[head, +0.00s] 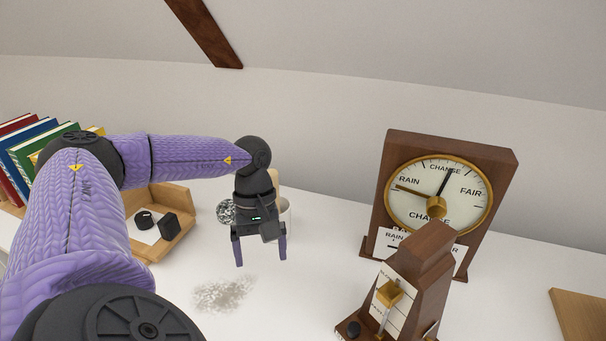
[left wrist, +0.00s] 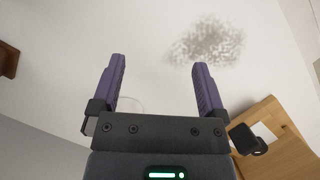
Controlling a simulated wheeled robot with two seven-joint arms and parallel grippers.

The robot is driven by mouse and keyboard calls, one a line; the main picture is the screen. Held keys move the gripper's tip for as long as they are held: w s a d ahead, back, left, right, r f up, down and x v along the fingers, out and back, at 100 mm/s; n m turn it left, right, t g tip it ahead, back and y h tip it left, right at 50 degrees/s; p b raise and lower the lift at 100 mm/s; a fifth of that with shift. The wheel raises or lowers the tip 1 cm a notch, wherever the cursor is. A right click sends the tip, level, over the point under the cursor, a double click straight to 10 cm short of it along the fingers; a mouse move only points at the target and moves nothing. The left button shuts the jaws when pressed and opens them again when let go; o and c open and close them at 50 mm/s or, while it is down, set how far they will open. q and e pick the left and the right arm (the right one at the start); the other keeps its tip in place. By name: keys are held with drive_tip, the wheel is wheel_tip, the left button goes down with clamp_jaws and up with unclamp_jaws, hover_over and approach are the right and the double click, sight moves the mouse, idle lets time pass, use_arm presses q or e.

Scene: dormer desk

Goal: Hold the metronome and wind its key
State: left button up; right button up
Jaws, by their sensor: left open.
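The metronome (head: 423,264) is a dark brown wooden wedge with a pale scale plate and a brass weight (head: 389,292) on its front. It stands upright on the white desk at the lower right of the head view, its bottom cut off by the frame. A small dark knob (head: 352,329) shows at its lower left; I cannot tell if it is the key. My left gripper (head: 261,252) is open and empty, pointing down over the desk, well to the left of the metronome. Its spread fingers also show in the left wrist view (left wrist: 160,85). My right gripper is not in view.
A wooden barometer (head: 509,180) with a round dial stands behind the metronome. A wooden tray (head: 184,196) with black items, a mesh ball (head: 226,211), a cup (head: 286,215) and books (head: 33,150) are at left. A grey smudge (head: 223,294) marks the desk. Clear desk lies between gripper and metronome.

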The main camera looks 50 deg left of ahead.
use_arm(q)
drive_tip(key=w+d+r+m+t+h, duration=0.2)
drive_tip(key=w+d+r+m+t, duration=0.15)
drive_tip(key=w+r+t, duration=0.45)
wheel_tip(320, 180, up, 14)
drive_tip(key=m+g+y, duration=0.2)
drive_tip(key=m+y, duration=0.1)
drive_tip(key=m, duration=0.7)
hover_over(428, 239)
drive_tip(key=s, duration=0.3)
drive_tip(key=shift+w+f, duration=0.15)
drive_tip(key=shift+f, duration=0.05)
drive_tip(key=w+f, duration=0.1)
drive_tip(key=f, duration=0.2)
drive_tip(key=w+f+y, duration=0.1)
drive_tip(key=f, duration=0.1)
drive_tip(key=w+f+y, duration=0.1)
drive_tip(key=f, duration=0.2)
drive_tip(key=shift+f, duration=0.35)
clamp_jaws()
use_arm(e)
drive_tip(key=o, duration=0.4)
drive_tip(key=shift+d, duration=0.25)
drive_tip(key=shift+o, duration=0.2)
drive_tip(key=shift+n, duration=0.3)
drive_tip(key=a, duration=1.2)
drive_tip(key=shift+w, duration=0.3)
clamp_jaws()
